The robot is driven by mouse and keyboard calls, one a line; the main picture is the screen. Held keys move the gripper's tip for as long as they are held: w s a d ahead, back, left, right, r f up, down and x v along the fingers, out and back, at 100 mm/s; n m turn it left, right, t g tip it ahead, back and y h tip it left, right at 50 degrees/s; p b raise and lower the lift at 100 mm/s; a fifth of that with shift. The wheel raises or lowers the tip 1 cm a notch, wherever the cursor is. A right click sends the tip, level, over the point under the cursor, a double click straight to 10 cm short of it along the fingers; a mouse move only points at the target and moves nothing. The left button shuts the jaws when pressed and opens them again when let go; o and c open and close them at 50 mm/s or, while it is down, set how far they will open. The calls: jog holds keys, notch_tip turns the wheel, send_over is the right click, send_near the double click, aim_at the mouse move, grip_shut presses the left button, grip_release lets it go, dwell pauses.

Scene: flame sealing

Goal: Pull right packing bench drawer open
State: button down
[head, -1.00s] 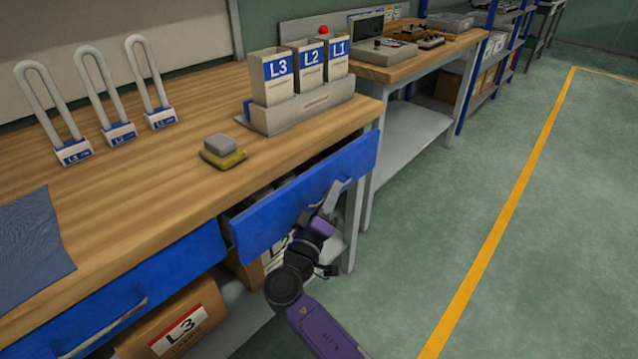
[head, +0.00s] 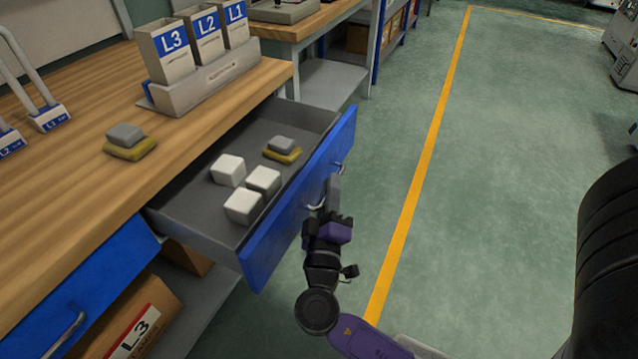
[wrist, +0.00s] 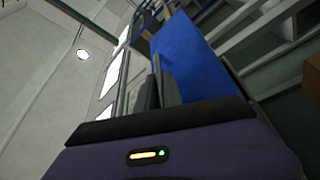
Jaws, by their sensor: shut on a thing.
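The right packing bench drawer (head: 310,200) is pulled well out from the bench, with its blue front facing right and its grey tray open to view. Inside lie several white blocks (head: 245,205) and a grey and yellow sponge-like pad (head: 283,149). My gripper (head: 322,200) is at the outer side of the drawer front, shut on the metal drawer handle (head: 339,168). Its fingertips partly hide the handle. In the wrist view my gripper's fingers (wrist: 160,85) reach up beside the blue drawer front (wrist: 195,65); the grip itself is hard to see there.
The wooden bench top (head: 95,240) holds a rack of labelled bins (head: 205,80), a second grey and yellow pad (head: 130,142) and shackle-like loops at left. A closed blue drawer (head: 90,275) is at lower left. Green floor right of the drawer is clear, with a yellow line.

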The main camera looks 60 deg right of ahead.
jog(key=shift+f, duration=0.1)
jog(key=c, duration=1.8)
grip_release()
jog(key=shift+o, duration=0.2)
jog(key=shift+s, duration=0.1)
jog(key=v, duration=0.8)
